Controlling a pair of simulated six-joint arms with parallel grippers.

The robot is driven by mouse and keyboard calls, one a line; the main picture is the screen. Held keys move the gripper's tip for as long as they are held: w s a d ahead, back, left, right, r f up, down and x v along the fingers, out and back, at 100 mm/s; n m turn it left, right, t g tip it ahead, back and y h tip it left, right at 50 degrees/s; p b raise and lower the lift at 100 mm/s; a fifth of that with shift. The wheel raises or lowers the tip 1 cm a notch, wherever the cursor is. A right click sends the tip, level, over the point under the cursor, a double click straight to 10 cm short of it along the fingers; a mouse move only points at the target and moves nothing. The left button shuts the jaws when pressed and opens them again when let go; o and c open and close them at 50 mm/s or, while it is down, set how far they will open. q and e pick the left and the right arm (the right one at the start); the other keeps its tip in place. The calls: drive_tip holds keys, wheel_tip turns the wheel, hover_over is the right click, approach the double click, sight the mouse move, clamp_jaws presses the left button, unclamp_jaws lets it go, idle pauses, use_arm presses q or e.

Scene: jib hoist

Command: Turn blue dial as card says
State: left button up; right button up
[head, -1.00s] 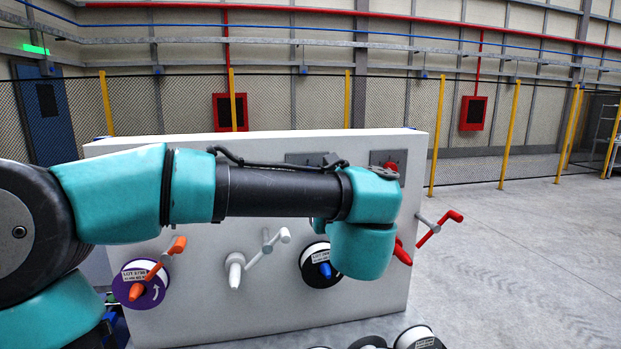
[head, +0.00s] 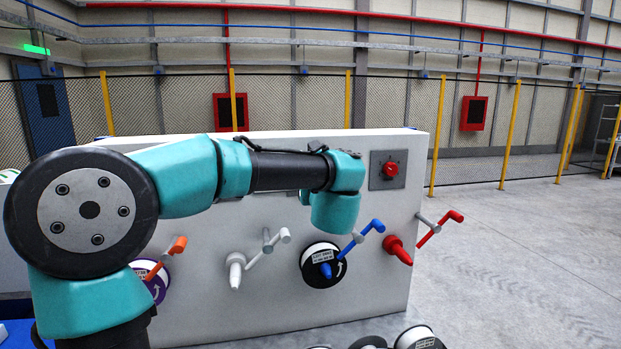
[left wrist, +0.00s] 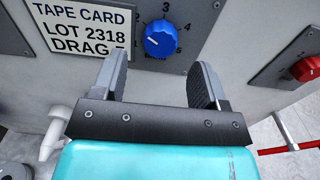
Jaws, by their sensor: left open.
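The blue dial (left wrist: 161,39) is on a dark grey plate in the left wrist view, with numbers around it, 3 and 4 among them. A small white mark shows on its left side. The white tape card (left wrist: 82,28) left of it reads LOT 2318 and DRAG; the figure after DRAG is cut off and unclear. My left gripper (left wrist: 160,72) is open and empty, its fingers pointing toward the panel just below the dial, one to each side. In the head view my left arm hides the dial, and its fingers do not show. My right gripper is not in view.
A red dial (head: 390,170) on a grey plate is right of my arm. Floor at right is clear.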

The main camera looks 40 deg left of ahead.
use_arm(q)
drive_tip(key=shift+x, duration=2.1)
drive_tip(key=shift+c, duration=0.2)
drive_tip(key=c, duration=0.9)
